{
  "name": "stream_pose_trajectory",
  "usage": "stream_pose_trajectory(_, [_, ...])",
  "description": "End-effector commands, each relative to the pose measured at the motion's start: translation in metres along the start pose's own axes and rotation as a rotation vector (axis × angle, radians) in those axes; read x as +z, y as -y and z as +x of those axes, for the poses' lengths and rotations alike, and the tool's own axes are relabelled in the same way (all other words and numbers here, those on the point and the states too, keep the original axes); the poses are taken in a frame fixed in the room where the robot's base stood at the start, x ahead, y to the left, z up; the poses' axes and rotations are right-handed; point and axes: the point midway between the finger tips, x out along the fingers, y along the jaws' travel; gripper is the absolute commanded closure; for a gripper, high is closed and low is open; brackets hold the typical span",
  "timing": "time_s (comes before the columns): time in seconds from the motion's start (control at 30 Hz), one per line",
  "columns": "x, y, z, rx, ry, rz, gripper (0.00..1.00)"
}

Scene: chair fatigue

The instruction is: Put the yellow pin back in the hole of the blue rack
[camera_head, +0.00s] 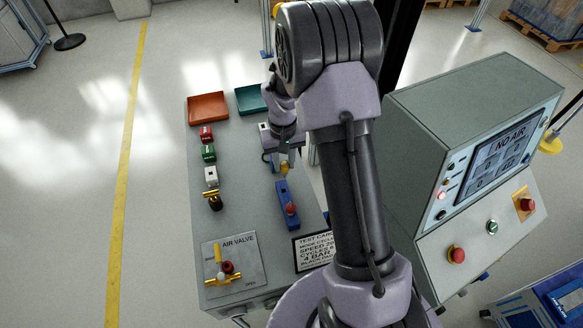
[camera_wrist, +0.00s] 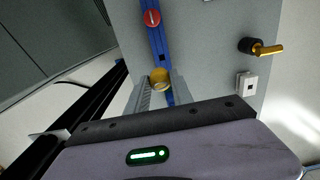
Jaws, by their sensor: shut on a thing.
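The blue rack (camera_head: 282,190) is a narrow bar on the grey bench top. A red round-headed pin (camera_head: 291,208) stands in it toward its front end; it also shows in the wrist view (camera_wrist: 151,17). A dark square hole (camera_wrist: 163,57) shows in the rack between the red pin and my gripper. My gripper (camera_wrist: 160,88) is shut on the yellow pin (camera_wrist: 160,76), whose round head shows between the fingers, over the rack's far end. The yellow pin (camera_head: 284,168) also shows below my wrist in the head view. Its lower end is hidden, so I cannot tell whether it touches the rack.
Left of the rack are a black-and-brass fitting (camera_head: 215,200), a white block (camera_head: 211,176), a green block (camera_head: 208,153) and a red block (camera_head: 206,133). Red (camera_head: 207,107) and green (camera_head: 248,99) trays lie behind. The control cabinet (camera_head: 440,130) stands right.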

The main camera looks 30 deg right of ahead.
Motion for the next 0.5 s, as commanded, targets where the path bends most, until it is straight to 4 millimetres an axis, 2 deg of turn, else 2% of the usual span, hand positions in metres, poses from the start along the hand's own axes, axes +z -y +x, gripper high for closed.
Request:
stream_pose_trajectory(0.33, [0.0, 0.0, 0.001, 0.0, 0.0, 0.0, 1.0])
stream_pose_trajectory(0.5, [0.0, 0.0, 0.013, 0.0, 0.001, 0.0, 1.0])
